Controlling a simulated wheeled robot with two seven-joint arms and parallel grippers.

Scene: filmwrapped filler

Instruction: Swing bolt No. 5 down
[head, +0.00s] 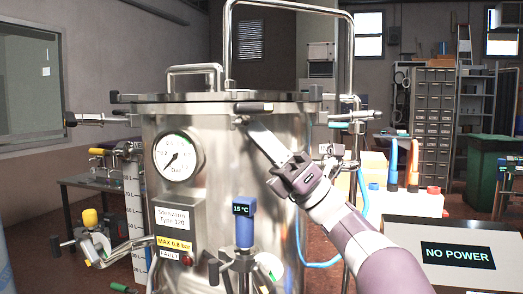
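The steel tank (225,165) stands in the middle with its lid (200,100) on top. I cannot read any bolt numbers, so I cannot tell which is No. 5. My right gripper (258,133) reaches up from the lower right, its flat silver end just below the front bolt's handle. Its finger gap and any contact are unclear. My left gripper is not in view.
A pressure gauge (179,156), a blue 15 °C sensor (244,225) and a yellow-capped valve (90,220) project from the tank. A tall lid-lift frame (348,60) rises behind. A NO POWER box (455,254) stands at the right, near blue hoses.

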